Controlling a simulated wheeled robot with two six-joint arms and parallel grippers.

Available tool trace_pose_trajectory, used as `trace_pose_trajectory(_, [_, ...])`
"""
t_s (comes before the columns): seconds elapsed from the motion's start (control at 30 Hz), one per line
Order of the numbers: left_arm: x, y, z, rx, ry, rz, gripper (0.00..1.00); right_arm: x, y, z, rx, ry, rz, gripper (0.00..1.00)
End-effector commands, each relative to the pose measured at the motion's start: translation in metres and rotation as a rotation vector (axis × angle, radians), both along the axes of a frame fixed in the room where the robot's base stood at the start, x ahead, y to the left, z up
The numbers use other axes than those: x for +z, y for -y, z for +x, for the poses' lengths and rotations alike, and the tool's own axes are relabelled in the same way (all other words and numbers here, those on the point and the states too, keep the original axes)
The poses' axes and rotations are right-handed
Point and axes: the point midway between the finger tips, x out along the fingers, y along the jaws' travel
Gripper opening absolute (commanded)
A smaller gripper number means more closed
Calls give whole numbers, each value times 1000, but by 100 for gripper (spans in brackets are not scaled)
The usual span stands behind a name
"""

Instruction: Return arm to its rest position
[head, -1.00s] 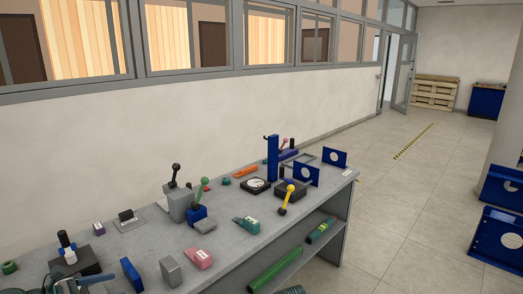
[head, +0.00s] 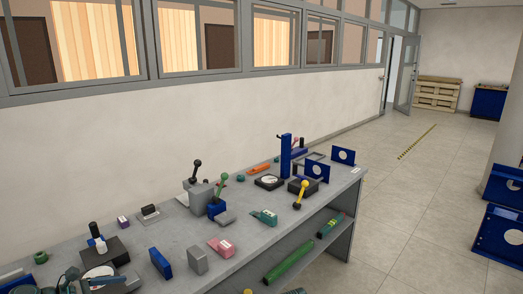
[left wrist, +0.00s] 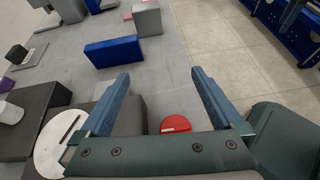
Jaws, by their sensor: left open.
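My left gripper (left wrist: 160,74) is open and empty in the left wrist view, its two blue-grey fingers spread above the grey workbench. A white disc (left wrist: 55,145) on a dark block lies left of the fingers, and a red round piece (left wrist: 178,126) shows between and below them. Part of my left arm shows at the bottom left corner of the head view, low over the near end of the bench (head: 215,258).
A blue block (head: 160,263), grey block (head: 197,260) and pink piece (head: 221,246) stand near the front edge. Lever boxes (head: 216,206) and a blue post (head: 285,155) stand farther back. Floor to the right is open, with blue frames (head: 500,232) at the edge.

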Motion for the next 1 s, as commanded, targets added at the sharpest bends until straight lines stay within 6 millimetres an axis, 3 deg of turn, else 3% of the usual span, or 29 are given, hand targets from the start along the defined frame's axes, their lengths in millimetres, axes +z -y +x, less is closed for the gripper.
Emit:
trace_pose_trajectory(0.27, [-7, 42, 10, -140, 2, 123, 100, 10, 0, 0, 0, 0, 0, 50])
trace_pose_trajectory(0.47, [-17, 92, 16, -328, 15, 274, 100, 21, 0, 0, 0, 0, 0, 50])
trace_pose_trajectory(0.67, [-28, 168, 13, -656, 66, 509, 100, 40, 0, 0, 0, 0, 0, 50])
trace_pose_trajectory(0.8, [-35, 225, 0, -969, 137, 705, 100, 55, 0, 0, 0, 0, 0, 50])
trace_pose_trajectory(1.0, [-38, 288, -27, -1438, 277, 953, 100, 75, 0, 0, 0, 0, 0, 50])
